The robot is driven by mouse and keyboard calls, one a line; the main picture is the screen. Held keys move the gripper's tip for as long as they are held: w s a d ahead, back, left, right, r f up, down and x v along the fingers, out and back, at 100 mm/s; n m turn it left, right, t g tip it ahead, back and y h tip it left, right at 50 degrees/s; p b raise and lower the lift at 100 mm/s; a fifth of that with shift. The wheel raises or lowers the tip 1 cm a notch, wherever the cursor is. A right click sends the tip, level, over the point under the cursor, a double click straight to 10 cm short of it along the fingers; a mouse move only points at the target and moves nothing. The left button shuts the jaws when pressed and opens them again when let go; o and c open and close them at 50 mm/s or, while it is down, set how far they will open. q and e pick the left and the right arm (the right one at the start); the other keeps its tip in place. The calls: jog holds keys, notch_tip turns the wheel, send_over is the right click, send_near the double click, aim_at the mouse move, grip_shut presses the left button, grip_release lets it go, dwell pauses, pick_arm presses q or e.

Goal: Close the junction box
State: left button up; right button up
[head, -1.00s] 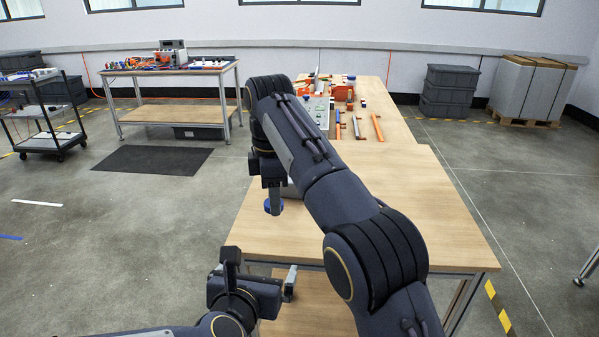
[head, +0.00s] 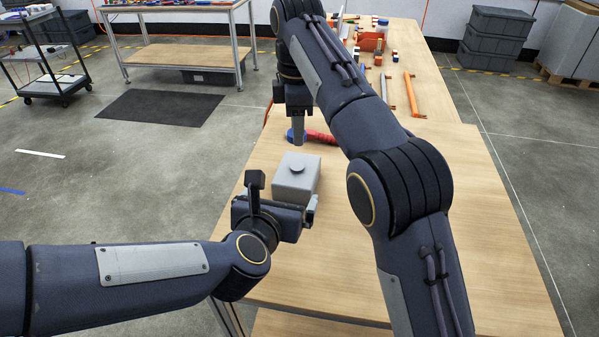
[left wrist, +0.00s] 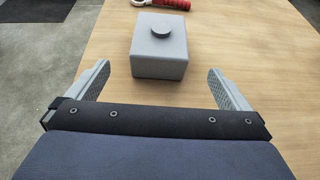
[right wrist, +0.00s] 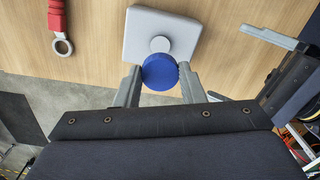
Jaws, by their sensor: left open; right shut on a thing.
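The junction box (head: 297,181) is a light grey block on the near part of the wooden table, with a round knob on top. In the left wrist view the box (left wrist: 158,57) looks closed on top, just beyond my fingertips. My left gripper (head: 284,192) is open and empty at the near side of the box. My right gripper (right wrist: 159,70) is shut on a blue round disc (right wrist: 160,73), which in its view overlaps the box's edge beside the knob. In the head view the disc (head: 291,135) shows at the fingertips, beyond the box.
A red-handled tool with a metal ring (right wrist: 60,30) lies on the table (head: 420,230) beyond the box. Orange bars (head: 413,95) and other parts lie at the far end. The table to the right of the box is clear.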

pick_arm(q)
jog(key=shift+w, duration=0.1)
jog(key=x, duration=1.2)
jog(key=c, duration=1.3)
pick_arm(e)
send_over(298, 166)
jog(key=shift+f, duration=2.5)
